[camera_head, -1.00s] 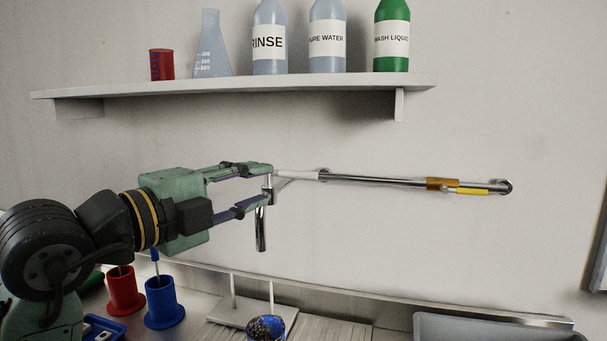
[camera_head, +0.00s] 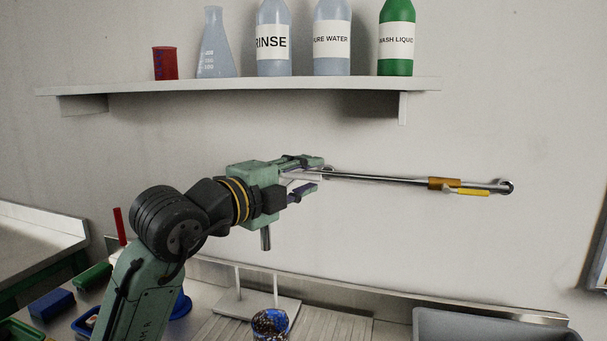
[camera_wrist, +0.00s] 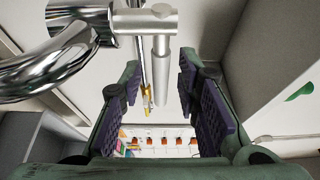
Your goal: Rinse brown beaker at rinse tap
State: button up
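A chrome tap pipe (camera_head: 380,180) runs along the wall, and its short spout (camera_head: 265,240) hangs below my gripper. A beaker-like cup (camera_head: 270,322) with blue and brown speckles stands low in the head view; whether it is the brown beaker, I cannot tell. My gripper (camera_head: 312,176) is at the left part of the pipe, away from the cup. In the wrist view its purple-padded fingers (camera_wrist: 159,78) are apart with no beaker between them. A pale sleeve (camera_wrist: 161,62) and chrome tubing (camera_wrist: 60,65) show close by; contact with the fingers is unclear.
An orange sleeve (camera_head: 444,184) and a yellow piece (camera_head: 472,193) are at the pipe's right end. A shelf (camera_head: 240,86) above holds bottles, a flask and a red beaker (camera_head: 165,63). A grey basin (camera_head: 490,325) is at lower right. A white peg stand (camera_head: 240,305) is beside the cup.

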jog(key=shift+c, duration=0.6)
grip_shut()
